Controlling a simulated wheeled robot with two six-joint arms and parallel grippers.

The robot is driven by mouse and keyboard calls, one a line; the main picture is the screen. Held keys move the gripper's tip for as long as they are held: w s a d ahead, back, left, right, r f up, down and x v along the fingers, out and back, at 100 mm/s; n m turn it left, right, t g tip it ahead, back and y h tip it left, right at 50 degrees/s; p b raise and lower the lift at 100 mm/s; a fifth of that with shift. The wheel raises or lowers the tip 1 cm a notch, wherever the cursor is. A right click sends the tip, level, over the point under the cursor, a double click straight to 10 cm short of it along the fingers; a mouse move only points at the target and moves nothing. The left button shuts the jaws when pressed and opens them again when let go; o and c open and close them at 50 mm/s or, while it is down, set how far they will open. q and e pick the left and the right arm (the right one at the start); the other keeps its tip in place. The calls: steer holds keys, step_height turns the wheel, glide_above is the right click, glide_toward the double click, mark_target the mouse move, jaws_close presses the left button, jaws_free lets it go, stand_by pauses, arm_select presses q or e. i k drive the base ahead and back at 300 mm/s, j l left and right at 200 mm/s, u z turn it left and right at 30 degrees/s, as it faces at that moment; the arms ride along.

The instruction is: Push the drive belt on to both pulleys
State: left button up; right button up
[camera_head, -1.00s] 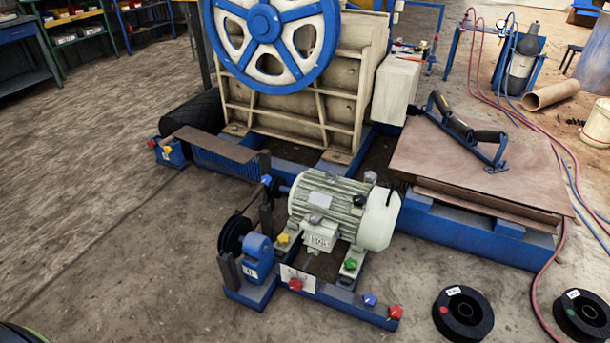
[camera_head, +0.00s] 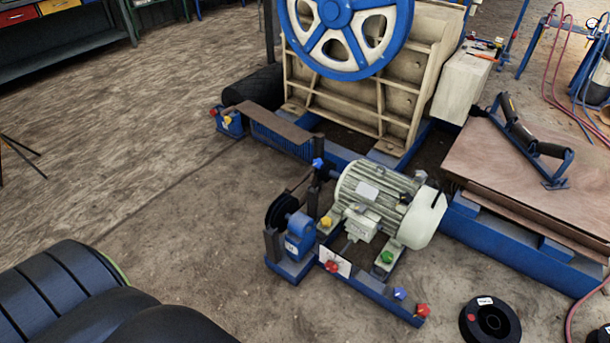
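A black grooved pulley (camera_head: 281,212) stands upright beside a blue bearing housing (camera_head: 299,232) at the left end of the motor frame. A smaller blue-ended pulley or shaft (camera_head: 322,170) sits at the left end of the pale green motor (camera_head: 372,192), partly hidden by a dark upright post. A thin dark strand runs between the two; I cannot tell whether it is the drive belt or how it sits in the grooves. Neither of my grippers shows in the head view.
The crusher with its blue flywheel (camera_head: 344,28) stands behind. A wood-topped platform (camera_head: 535,185) is at the right, with a black ring-shaped part (camera_head: 490,322) in front. Large dark ribbed shapes (camera_head: 60,295) fill the lower left. The floor left of the motor is clear.

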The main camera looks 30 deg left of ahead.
mark_target(296, 183)
steer(key=i+j+u, duration=0.1)
steer(key=i+j, duration=1.3)
